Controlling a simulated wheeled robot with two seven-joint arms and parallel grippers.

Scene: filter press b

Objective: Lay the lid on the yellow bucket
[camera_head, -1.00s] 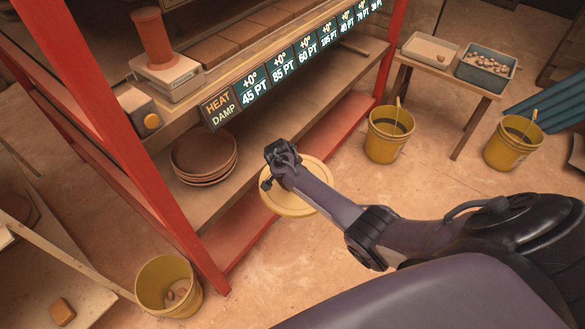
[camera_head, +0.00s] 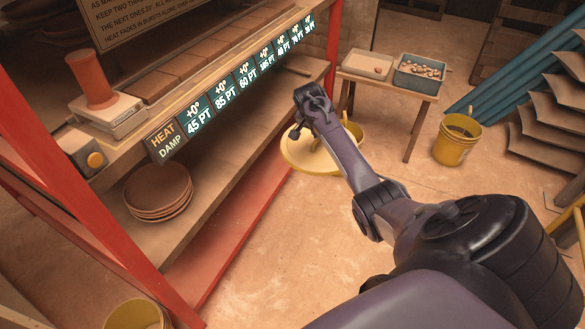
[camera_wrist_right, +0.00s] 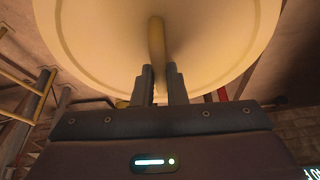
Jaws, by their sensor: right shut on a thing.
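The round pale yellow lid (camera_head: 298,155) hangs from my right gripper in the head view. In the right wrist view, my right gripper (camera_wrist_right: 160,74) is shut on the bar handle of the lid (camera_wrist_right: 95,40). A yellow bucket (camera_head: 359,138) is mostly hidden behind the lid and my right arm. The lid overlaps it in the picture; I cannot tell whether they touch. A second yellow bucket (camera_head: 458,147) stands further right, and a third (camera_head: 135,316) is cut off at the lower left. My left gripper is not in view.
A red-framed rack (camera_head: 240,250) with a stack of brown plates (camera_head: 158,192) and a row of labels stands on the left. A small table (camera_head: 388,88) carries a white tray (camera_head: 367,66) and a blue-grey bin (camera_head: 420,72).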

